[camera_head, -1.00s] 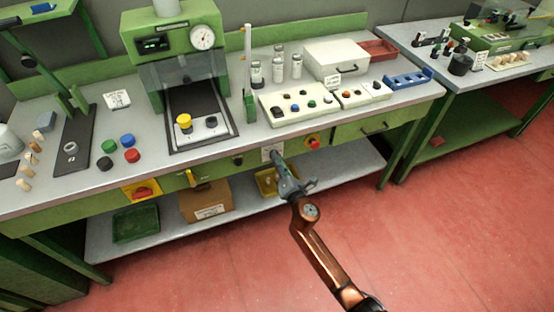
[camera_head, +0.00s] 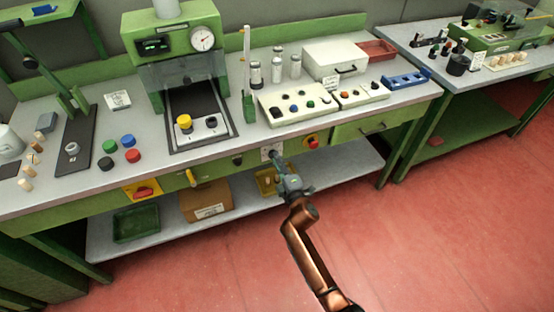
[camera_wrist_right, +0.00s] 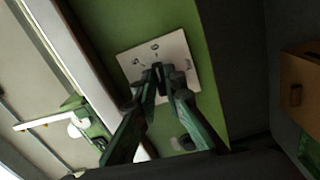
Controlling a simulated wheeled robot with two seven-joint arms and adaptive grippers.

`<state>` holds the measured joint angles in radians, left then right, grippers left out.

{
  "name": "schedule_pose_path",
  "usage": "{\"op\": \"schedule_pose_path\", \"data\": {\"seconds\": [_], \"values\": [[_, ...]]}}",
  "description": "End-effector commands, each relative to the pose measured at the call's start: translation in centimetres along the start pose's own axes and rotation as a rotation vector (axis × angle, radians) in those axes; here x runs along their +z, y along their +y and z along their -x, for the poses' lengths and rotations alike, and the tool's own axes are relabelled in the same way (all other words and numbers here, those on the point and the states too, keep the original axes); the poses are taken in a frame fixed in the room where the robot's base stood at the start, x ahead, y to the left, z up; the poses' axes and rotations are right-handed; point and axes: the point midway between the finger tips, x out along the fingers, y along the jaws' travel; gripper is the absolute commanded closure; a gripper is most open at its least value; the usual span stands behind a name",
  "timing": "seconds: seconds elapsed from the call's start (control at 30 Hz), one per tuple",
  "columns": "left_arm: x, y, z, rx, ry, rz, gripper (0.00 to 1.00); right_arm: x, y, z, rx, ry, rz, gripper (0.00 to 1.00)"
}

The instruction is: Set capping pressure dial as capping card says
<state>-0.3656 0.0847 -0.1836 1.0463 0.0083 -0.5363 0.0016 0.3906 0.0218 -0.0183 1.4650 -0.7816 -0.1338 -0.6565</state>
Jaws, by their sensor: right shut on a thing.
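The pressure dial is a dark knob on a white square plate (camera_head: 271,153) on the green front edge of the bench. In the right wrist view the plate (camera_wrist_right: 136,61) carries small dark marks, too small to read. My right gripper (camera_head: 278,164) reaches the plate from the front. Its fingertips (camera_wrist_right: 162,86) are closed around the dark knob, which they mostly hide, so the setting cannot be read. A white card (camera_head: 117,100) stands at the bench's left, and another (camera_head: 331,82) leans by the white box; their writing is unreadable. My left gripper is not in view.
Along the same front edge are a yellow-handled valve (camera_head: 191,178), a red switch (camera_head: 144,192) and a red button (camera_head: 313,143). A green press (camera_head: 175,60) with a gauge (camera_head: 202,39) stands above. A cardboard box (camera_head: 206,202) and a yellow bin (camera_head: 266,181) sit on the lower shelf.

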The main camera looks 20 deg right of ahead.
Motion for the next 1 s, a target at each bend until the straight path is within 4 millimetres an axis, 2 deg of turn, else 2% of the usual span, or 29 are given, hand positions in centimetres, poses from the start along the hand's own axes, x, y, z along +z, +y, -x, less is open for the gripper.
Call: {"op": "schedule_pose_path", "data": {"seconds": [0.47, 0.7, 0.73, 1.0], "values": [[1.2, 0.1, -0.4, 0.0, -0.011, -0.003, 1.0, 0.1, -0.2, 0.0, -0.002, -0.002, -0.082, 1.0], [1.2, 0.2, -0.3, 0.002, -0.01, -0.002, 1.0, 0.1, -0.2, 0.0, -0.003, -0.002, -0.082, 1.0], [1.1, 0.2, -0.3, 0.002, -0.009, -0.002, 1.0, 0.1, -0.2, 0.0, -0.003, -0.002, -0.082, 0.89], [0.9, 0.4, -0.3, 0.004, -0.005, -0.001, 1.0, 0.0, -0.1, 0.0, -0.002, -0.001, -0.08, 0.72]]}}
